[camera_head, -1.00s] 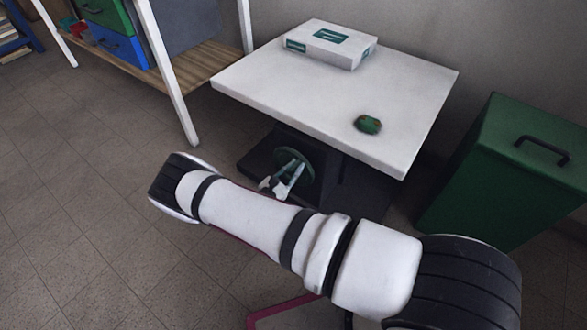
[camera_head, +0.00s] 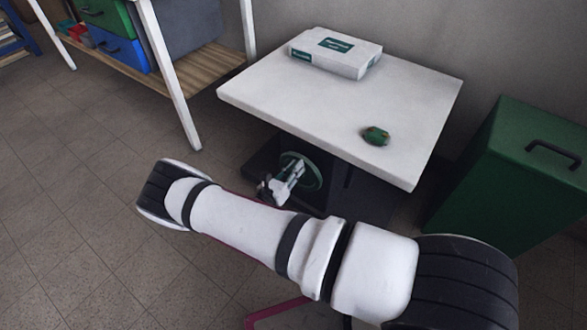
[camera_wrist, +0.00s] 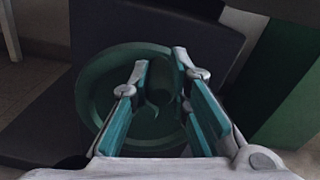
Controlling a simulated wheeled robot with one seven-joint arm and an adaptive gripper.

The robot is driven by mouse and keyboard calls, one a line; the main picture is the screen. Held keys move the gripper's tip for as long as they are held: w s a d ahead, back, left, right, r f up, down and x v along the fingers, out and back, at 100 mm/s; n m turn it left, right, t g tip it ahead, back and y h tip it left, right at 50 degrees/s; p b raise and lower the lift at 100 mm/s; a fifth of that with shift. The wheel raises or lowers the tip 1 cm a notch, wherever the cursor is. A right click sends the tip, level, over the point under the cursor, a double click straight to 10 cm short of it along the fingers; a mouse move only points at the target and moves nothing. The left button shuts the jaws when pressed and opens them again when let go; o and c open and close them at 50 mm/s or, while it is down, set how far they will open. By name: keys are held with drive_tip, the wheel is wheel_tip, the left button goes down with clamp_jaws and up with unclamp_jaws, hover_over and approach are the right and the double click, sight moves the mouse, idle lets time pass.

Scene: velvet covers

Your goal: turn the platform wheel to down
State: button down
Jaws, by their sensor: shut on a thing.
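The platform (camera_head: 290,105) has a white top on a dark pedestal. Its green wheel (camera_head: 318,170) sits low on the near side of the pedestal, under the top. In the wrist view the wheel (camera_wrist: 92,92) is a round teal-green ring against a dark panel. My gripper (camera_head: 292,172) is at the wheel, with its fingers reaching into the ring. In the wrist view my gripper (camera_wrist: 160,68) has its two teal-padded fingers on either side of a dark green part near the wheel's middle, shut on it. The exact contact is partly hidden by the fingers.
A white box with green labels (camera_head: 336,53) and a small green-brown object (camera_head: 375,136) lie on the platform top. A green bin (camera_head: 500,185) with a dark handle stands to the right. A shelf (camera_head: 170,75) with drawers stands at back left. Floor at left is clear.

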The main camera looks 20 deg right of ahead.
drive_tip(key=shift+w+a+r+n, duration=0.15)
drive_tip(key=shift+w+a+n, duration=0.1)
drive_tip(key=shift+w+n, duration=0.2)
drive_tip(key=c, duration=1.5)
unclamp_jaws()
drive_tip(key=shift+s, duration=0.1)
drive_tip(key=shift+a, duration=0.1)
drive_tip(key=v, duration=1.2)
